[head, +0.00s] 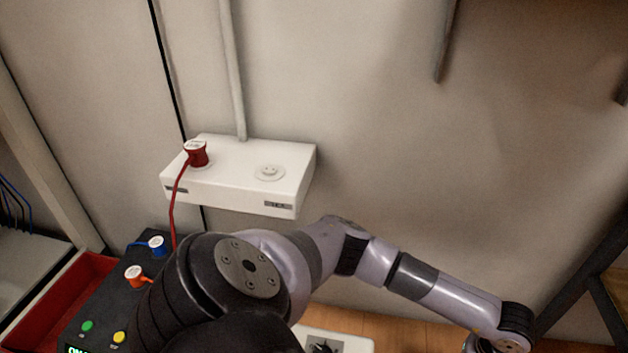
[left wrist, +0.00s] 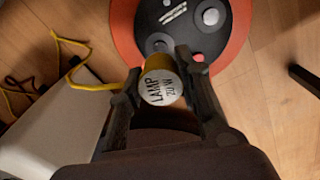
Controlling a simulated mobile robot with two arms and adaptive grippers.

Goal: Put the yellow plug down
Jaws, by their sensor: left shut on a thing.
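The yellow plug (left wrist: 162,88) has a white round end face labelled "LAMP" and a yellow cable (left wrist: 70,72) running off to the left. My left gripper (left wrist: 160,72) is shut on it, one finger on each side. Below it in the left wrist view is the wooden floor with a round black device with an orange-red rim (left wrist: 238,30). I cannot tell the plug's height above them. In the head view my left arm reaches to the lower right; its gripper is mostly cut off by the bottom edge. My right gripper is not in view.
A white wall socket box (head: 235,190) holds a red plug (head: 196,153) and has an empty socket (head: 269,172). A black box (head: 108,300) with blue and orange plugs stands lower left, by a red tray (head: 50,300). A white box (left wrist: 55,125) lies left of my gripper.

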